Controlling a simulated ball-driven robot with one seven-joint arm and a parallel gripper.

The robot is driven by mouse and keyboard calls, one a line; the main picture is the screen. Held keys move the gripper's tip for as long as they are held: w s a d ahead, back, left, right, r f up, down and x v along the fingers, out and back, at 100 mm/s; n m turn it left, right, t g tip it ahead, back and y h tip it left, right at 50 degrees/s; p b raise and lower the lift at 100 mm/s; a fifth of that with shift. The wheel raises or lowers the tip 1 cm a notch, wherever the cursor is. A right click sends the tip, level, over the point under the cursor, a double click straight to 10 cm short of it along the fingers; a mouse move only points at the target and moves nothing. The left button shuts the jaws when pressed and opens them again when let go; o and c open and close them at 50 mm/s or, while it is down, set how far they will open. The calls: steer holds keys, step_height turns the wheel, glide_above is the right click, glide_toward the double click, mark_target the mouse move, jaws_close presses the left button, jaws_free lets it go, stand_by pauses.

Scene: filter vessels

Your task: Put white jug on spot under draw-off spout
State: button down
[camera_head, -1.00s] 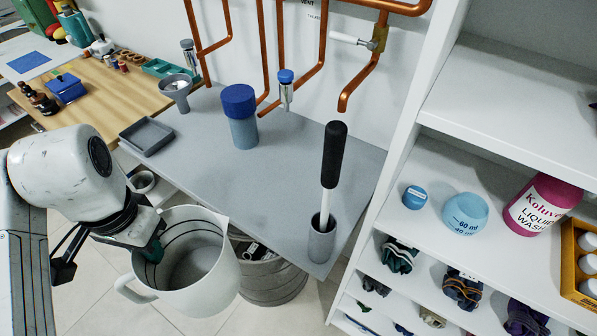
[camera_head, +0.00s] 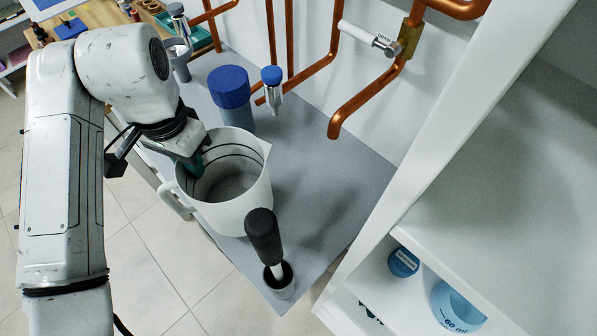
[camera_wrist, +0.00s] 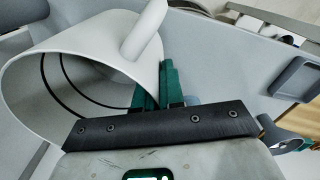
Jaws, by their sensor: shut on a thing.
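The white jug (camera_head: 236,207) is upright with its open top facing up, and dark rings show on its inside wall. My gripper (camera_head: 190,163) is shut on the jug's rim at its left side. In the wrist view the green fingers (camera_wrist: 160,88) pinch the wall of the jug (camera_wrist: 118,32) beside its handle. The jug appears over the front part of the grey counter; I cannot tell whether it touches it. The copper draw-off spout (camera_head: 338,125) with a white lever (camera_head: 358,37) hangs from the wall at the jug's upper right. No marked spot shows under it.
A brush with a black handle (camera_head: 263,238) stands in a grey holder (camera_head: 281,284) close in front of the jug. A blue-lidded canister (camera_head: 231,92) stands behind it. The grey counter (camera_head: 335,190) is clear below the spout. A white shelf unit (camera_head: 470,215) borders the right.

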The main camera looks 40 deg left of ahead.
steer(key=w+d+f+p, duration=0.3)
steer(key=w+d+p, duration=0.1)
steer(key=w+d, duration=0.7)
steer(key=shift+w+f+p, duration=0.25)
steer(key=shift+p, duration=0.15)
steer(key=c, duration=1.7)
jaws_free()
steer(key=shift+f, duration=0.15)
steer(key=o, duration=0.4)
steer(key=shift+o, duration=0.2)
step_height(320, 180, up, 12)
steer(key=b, duration=0.1)
steer(key=shift+r, duration=0.2)
